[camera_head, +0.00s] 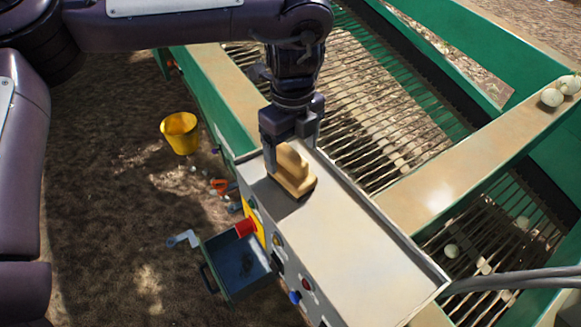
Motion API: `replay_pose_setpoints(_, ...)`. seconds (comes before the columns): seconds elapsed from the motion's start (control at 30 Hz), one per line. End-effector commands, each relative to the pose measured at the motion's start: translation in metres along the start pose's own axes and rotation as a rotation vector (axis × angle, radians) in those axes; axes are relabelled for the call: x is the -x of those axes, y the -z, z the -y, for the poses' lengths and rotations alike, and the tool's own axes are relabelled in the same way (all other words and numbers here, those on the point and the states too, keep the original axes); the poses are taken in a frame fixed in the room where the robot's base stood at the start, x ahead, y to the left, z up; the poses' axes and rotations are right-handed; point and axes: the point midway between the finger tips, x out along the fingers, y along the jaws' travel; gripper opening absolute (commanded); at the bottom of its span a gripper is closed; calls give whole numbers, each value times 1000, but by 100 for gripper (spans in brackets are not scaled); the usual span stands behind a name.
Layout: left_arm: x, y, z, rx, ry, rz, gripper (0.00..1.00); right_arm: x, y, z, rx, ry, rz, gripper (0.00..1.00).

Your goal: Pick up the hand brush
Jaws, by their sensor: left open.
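The hand brush (294,178), with a light wooden body and a dark underside, stands on the grey top of the control box. My left gripper (290,152) comes down from above and is right over the brush. Its fingers are open, with the upper part of the brush between or just beneath them. I cannot tell whether the fingers touch it. My right gripper does not show.
The control box top (350,240) is clear toward the lower right. An open drawer (237,265) juts from its front, beside a red button (246,227). A yellow bucket (180,133) stands on the ground. The green conveyor frame (215,105) and its bars lie behind; onions (551,97) rest at right.

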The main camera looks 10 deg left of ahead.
Motion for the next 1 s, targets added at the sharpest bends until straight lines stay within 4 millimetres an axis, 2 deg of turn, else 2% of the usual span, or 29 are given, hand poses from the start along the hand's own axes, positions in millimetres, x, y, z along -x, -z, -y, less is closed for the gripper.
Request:
replay_pose_setpoints(0.07,-9,-1,-4,0,-4,-3,80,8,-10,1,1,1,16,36)
replay_pose_setpoints(0.17,-24,-2,-6,1,-5,-1,80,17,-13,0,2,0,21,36)
replay_pose_setpoints(0.33,-41,-2,-5,1,-2,0,80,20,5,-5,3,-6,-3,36)
replay_pose_setpoints(0.43,-44,-2,-5,1,-1,0,80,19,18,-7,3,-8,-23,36)
replay_pose_setpoints(0.57,-44,-2,-5,1,0,0,80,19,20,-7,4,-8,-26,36)
replay_pose_setpoints(0.9,-43,-2,-5,1,0,0,36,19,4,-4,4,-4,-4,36)
replay_pose_setpoints(1.0,-43,-2,-5,2,0,0,26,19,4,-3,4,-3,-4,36)
